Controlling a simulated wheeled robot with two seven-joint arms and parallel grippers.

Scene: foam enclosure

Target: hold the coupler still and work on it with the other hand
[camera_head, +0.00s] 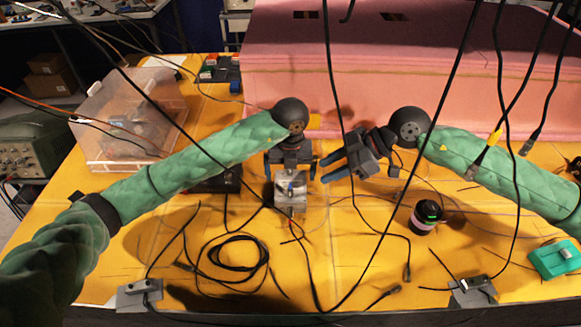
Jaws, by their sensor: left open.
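A small silvery metal fixture (290,197) stands near the middle of the orange table; the part at its top looks like the coupler (291,184), though it is small and hard to make out. My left gripper (290,177) points down over the fixture, its fingers apart on either side of the coupler. I cannot tell whether they touch it. My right gripper (326,168) is just to the right of the fixture, tilted with its blue-tipped fingers pointing left and down. It looks clear of the coupler, and its finger gap is hard to judge.
Black cables hang across the view, and a coiled cable (238,258) lies in front. A black cylinder (426,217) stands at right, a teal box (556,259) at far right. A clear plastic box (130,120) is at left; pink foam (400,75) walls the back.

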